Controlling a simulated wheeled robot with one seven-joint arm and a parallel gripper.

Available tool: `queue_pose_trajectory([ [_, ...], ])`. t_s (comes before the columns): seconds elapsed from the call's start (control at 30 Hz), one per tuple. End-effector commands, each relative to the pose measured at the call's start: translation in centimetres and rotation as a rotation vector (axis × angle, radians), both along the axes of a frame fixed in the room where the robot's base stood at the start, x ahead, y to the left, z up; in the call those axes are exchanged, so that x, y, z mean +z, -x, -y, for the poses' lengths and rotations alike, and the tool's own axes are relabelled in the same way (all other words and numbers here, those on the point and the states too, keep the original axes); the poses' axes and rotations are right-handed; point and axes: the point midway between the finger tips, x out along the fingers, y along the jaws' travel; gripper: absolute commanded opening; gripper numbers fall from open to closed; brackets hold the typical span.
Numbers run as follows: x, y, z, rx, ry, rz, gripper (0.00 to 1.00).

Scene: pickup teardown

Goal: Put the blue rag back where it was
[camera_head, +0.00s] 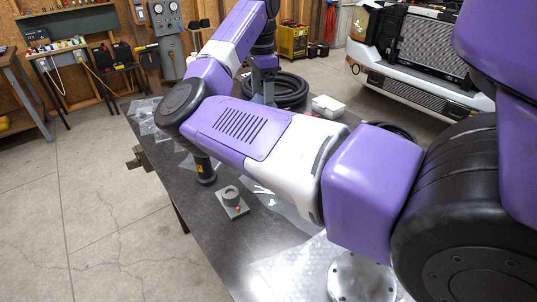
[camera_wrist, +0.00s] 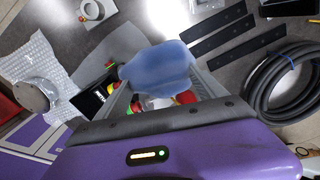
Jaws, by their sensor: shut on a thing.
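The blue rag (camera_wrist: 158,68) is in the wrist view, bunched between the two fingers of my gripper (camera_wrist: 162,80). My gripper is shut on it and holds it above the table. The rag hides most of what lies directly beneath it. In the head view my own arm covers the gripper, and the rag cannot be made out there.
Red, white and green items (camera_wrist: 186,97) show below the rag. Black flat bars (camera_wrist: 222,38) and a coiled black hose (camera_wrist: 285,85) lie to the right. The dark table (camera_head: 207,215) bears a grey ring block (camera_head: 232,200), a white box (camera_head: 328,107) and bubble wrap (camera_head: 290,272).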

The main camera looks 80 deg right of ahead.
Motion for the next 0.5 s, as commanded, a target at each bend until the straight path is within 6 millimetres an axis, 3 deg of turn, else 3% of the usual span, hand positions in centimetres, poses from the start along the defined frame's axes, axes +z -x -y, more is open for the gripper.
queue_pose_trajectory([
  [0.23,-1.3,0.2,-0.2,-0.108,-0.002,-0.005,0.42],
  [0.5,-7.7,0.4,-0.2,-0.108,-0.002,-0.008,0.42],
])
